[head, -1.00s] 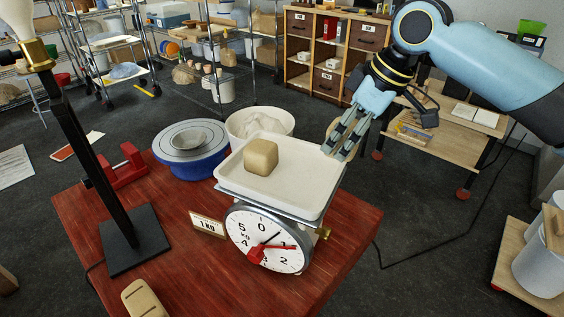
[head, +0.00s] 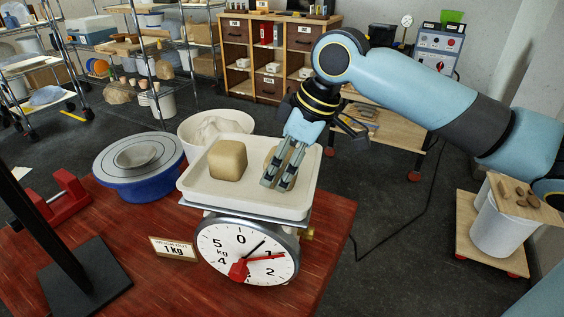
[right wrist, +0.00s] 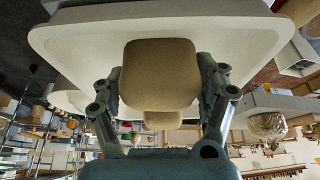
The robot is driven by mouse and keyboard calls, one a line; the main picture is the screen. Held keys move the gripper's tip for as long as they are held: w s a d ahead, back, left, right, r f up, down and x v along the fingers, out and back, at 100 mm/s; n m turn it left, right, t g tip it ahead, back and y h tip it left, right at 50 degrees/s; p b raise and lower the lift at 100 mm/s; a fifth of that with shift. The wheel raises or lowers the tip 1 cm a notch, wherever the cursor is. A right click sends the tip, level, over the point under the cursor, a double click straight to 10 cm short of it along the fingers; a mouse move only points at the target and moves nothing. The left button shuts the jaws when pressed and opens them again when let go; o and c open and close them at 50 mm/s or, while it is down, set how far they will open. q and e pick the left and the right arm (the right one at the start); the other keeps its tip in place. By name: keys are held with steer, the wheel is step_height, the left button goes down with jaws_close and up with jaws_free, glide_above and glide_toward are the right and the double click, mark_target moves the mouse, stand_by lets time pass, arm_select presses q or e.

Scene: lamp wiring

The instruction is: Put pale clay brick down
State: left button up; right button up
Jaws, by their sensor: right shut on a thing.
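My right gripper (head: 279,183) is over the right half of the white weighing tray (head: 240,203), fingers pointing down. It is shut on a pale clay brick (right wrist: 160,72), which sits between both fingers in the right wrist view. In the head view the fingers mostly hide this brick; a bit of it shows behind them. I cannot tell whether its underside touches the tray. A second tan clay brick (head: 228,160) rests on the tray's left half, apart from the held one; it also shows beyond the held brick in the right wrist view (right wrist: 163,120). My left gripper is out of view.
The dial scale (head: 248,249) carries the tray on a red table (head: 170,285). A "1 kg" card (head: 173,249) stands to its left. A white tub (head: 215,126), a blue banding wheel (head: 139,165) and a black lamp stand (head: 72,285) are close by.

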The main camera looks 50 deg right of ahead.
steer(key=shift+s+r, duration=0.1)
steer(key=o, duration=1.7)
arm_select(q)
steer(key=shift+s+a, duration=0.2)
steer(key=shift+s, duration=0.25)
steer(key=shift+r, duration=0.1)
arm_select(e)
steer(key=shift+d+r, duration=0.1)
steer(key=shift+r, duration=0.05)
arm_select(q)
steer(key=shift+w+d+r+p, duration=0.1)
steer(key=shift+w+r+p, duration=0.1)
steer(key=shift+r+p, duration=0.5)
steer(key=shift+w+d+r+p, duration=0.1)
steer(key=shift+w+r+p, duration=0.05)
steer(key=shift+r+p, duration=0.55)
arm_select(e)
steer(key=shift+v, duration=5.85)
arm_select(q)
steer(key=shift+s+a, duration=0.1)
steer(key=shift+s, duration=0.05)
arm_select(e)
steer(key=shift+s, duration=0.15)
